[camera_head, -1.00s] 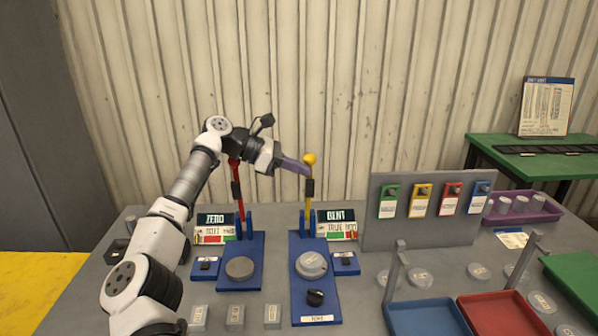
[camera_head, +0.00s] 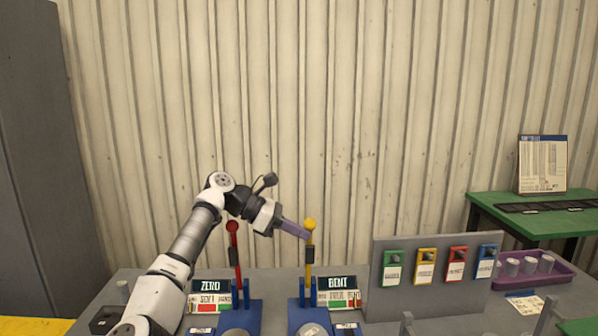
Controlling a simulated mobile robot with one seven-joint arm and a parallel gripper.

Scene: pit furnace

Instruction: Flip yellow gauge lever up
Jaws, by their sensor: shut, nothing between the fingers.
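The yellow gauge lever (camera_head: 309,258) stands upright on the right blue gauge base (camera_head: 301,317), beside the sign reading BENT (camera_head: 338,283). It has a round yellow knob on top and a dark sleeve below it. My gripper (camera_head: 305,235) is shut and empty. Its purple-grey fingers come from the left and end at the lever just below the knob. I cannot tell whether they touch it. The lower part of the base is cut off by the picture's bottom edge.
A grey panel (camera_head: 379,285) with colored tags stands to the right. A purple tray (camera_head: 560,278) with cups lies farther right. The corrugated wall is behind.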

